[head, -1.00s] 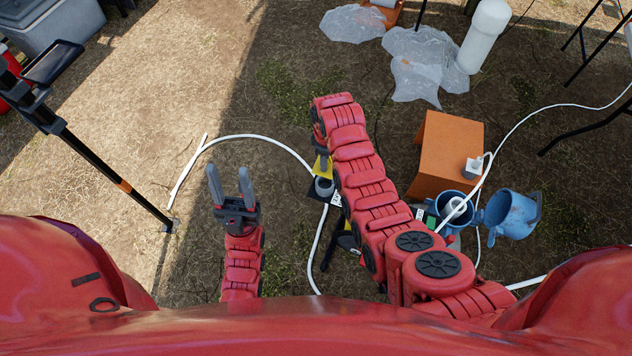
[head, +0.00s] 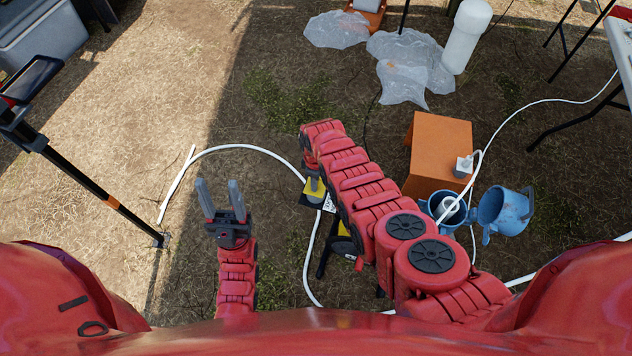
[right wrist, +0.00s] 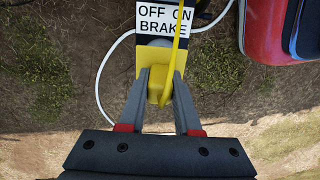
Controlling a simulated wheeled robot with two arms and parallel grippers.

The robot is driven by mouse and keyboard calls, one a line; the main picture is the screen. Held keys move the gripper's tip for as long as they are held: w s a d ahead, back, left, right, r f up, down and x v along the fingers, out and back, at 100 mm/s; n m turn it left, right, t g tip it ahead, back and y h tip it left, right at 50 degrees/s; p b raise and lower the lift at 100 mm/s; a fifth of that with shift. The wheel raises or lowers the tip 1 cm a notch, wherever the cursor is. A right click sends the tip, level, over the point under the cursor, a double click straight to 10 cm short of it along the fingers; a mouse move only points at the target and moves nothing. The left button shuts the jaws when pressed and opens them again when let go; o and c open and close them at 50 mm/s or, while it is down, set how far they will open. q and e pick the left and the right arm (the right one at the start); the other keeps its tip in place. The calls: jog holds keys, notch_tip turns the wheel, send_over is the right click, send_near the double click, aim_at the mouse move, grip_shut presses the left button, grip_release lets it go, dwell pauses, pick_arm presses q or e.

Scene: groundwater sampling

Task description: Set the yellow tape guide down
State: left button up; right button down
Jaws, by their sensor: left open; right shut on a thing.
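The yellow tape guide (right wrist: 158,92) is between the fingers of my right gripper (right wrist: 161,76), which is shut on it. A thin yellow strip runs up from it across a white label reading OFF ON BRAKE (right wrist: 163,20). In the head view the yellow guide (head: 315,188) shows just left of my right forearm, which hides most of that gripper. Whether the guide touches the labelled part below it, I cannot tell. My left gripper (head: 219,186) is open and empty, over bare ground to the left of the guide.
A white hose (head: 235,147) curves along the ground between my grippers. An orange box (head: 438,140), two blue jugs (head: 503,212) and clear plastic sheets (head: 405,60) lie to the right and beyond. A black pole (head: 85,180) stands at left. Dry ground ahead is mostly clear.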

jog(key=c, duration=1.1)
grip_release()
jog(key=shift+f, duration=0.15)
jog(key=o, duration=0.5)
jog(key=shift+s, duration=0.1)
